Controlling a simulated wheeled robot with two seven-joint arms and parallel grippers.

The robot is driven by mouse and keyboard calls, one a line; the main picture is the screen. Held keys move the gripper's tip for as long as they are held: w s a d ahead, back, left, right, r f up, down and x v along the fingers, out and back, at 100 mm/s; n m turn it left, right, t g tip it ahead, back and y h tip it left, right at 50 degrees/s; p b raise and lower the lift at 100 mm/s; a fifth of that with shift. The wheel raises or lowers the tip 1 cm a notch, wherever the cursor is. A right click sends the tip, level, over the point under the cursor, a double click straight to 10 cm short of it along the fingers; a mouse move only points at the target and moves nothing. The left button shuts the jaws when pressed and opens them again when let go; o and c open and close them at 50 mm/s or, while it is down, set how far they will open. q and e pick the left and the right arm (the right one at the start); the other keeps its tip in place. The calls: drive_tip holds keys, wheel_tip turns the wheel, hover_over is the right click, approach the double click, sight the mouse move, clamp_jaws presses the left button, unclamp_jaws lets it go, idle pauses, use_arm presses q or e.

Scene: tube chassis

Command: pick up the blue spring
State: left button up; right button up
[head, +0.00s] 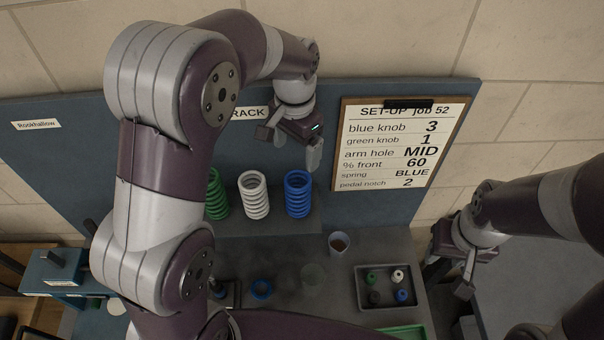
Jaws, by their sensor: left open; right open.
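The blue spring (298,194) stands upright on a grey ledge against the blue back panel, at the right end of a row of springs. A white spring (254,195) stands to its left, and a green spring (217,195) stands further left, partly hidden by my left arm. My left gripper (291,143) is open and empty, above and behind the blue spring in the picture, apart from it. My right gripper (455,270) is open and empty at the right, beyond the bench's right side and away from the springs.
A clipboard sheet (398,143) on the panel reads spring BLUE. A cup (339,243) and a tray (364,302) with small coloured knobs stand on the bench. My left arm covers much of the left side.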

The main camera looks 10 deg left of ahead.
use_arm(q)
drive_tip(key=b, duration=0.5)
approach(298, 185)
drive_tip(key=shift+s+d+f, duration=0.15)
drive_tip(key=shift+s+f, duration=0.4)
drive_tip(key=shift+s, duration=0.05)
drive_tip(key=shift+s+d+f, duration=0.15)
drive_tip(key=shift+s+f, duration=0.4)
drive_tip(key=shift+s, duration=0.05)
drive_tip(key=shift+f+b, duration=0.7)
drive_tip(key=f, duration=0.1)
drive_tip(key=f+p, duration=0.1)
drive_tip(key=f, duration=0.1)
drive_tip(key=shift+w+a+f, duration=0.1)
drive_tip(key=shift+w+f, duration=0.1)
drive_tip(key=shift+w, duration=0.05)
drive_tip(key=shift+f, duration=0.2)
drive_tip(key=shift+s, duration=0.25)
drive_tip(key=shift+c, duration=0.3)
drive_tip(key=c, duration=1.3)
drive_tip(key=shift+o, duration=0.2)
drive_tip(key=shift+w+r, duration=0.1)
